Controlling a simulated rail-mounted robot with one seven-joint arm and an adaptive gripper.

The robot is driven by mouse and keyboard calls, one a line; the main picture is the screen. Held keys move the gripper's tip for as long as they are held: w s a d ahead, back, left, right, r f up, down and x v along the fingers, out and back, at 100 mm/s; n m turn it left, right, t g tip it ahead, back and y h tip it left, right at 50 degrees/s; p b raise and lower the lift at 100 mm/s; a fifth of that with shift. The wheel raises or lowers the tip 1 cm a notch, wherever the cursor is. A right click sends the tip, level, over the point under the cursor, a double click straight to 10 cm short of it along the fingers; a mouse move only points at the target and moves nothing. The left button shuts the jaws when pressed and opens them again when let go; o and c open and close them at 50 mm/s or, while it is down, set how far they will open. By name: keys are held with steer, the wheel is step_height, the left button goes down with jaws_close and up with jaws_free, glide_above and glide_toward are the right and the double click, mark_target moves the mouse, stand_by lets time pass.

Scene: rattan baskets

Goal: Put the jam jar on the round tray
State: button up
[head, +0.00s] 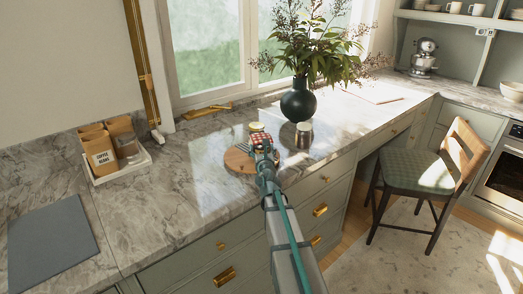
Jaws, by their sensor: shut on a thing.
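The jam jar (262,139) shows as a red-and-white checked lid at the end of my arm in the head view. My gripper (262,148) is shut on it; the fingers and the jar's body are mostly hidden behind the wrist. The round tray (236,162) is a brown wooden disc on the marble counter. The jar and gripper are over its right part in the picture. I cannot tell whether the jar touches the tray.
A small jar with a yellowish lid (256,127) stands just behind the gripper. A metallic-looking jar (304,134) and a dark vase of leaves (298,103) stand to the right. A white tray with paper bags (119,172) is left. The counter between is clear.

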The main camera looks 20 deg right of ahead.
steer(key=shift+f, duration=0.1)
steer(key=o, duration=1.7)
